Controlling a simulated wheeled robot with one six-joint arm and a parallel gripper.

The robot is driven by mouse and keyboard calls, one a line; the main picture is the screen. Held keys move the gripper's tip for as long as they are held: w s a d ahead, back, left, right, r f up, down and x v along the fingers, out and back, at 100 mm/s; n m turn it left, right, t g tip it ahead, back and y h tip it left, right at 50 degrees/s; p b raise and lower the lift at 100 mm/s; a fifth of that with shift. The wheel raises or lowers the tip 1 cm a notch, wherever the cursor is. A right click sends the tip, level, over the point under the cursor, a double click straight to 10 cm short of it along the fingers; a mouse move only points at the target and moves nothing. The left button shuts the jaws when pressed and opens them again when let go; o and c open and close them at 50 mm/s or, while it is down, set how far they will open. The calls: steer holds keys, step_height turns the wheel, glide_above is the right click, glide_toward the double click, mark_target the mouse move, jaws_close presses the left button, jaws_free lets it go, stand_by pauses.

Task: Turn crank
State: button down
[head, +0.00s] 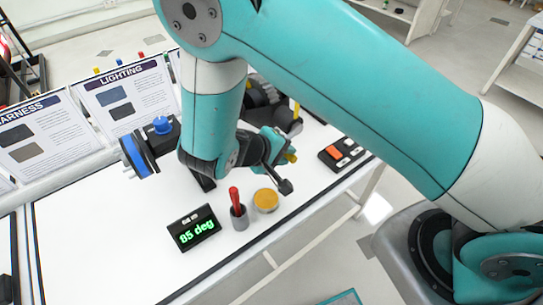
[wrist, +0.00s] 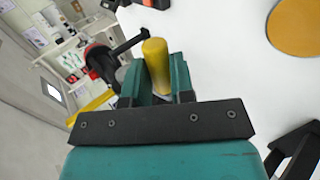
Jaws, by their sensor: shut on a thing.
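My gripper (head: 277,147) is at the middle of the white table, below my bent arm. In the wrist view its two teal fingers (wrist: 157,84) are closed on the upright yellow crank handle (wrist: 155,62). A bit of the yellow handle also shows beside the fingers in the head view (head: 291,156). A dark rod with a knobbed end (head: 285,186) sticks out just below the gripper. The crank's mount is mostly hidden by my arm. A small black display (head: 194,228) in front reads "85 deg" in green.
Information boards line the back.

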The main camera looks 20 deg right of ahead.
steer(key=shift+f, duration=0.1)
stand_by(0.3)
steer(key=c, duration=1)
jaws_free()
steer(key=b+v, duration=0.1)
steer(key=v, duration=1.6)
steer(key=shift+a+b, duration=0.25)
steer(key=shift+b, duration=0.1)
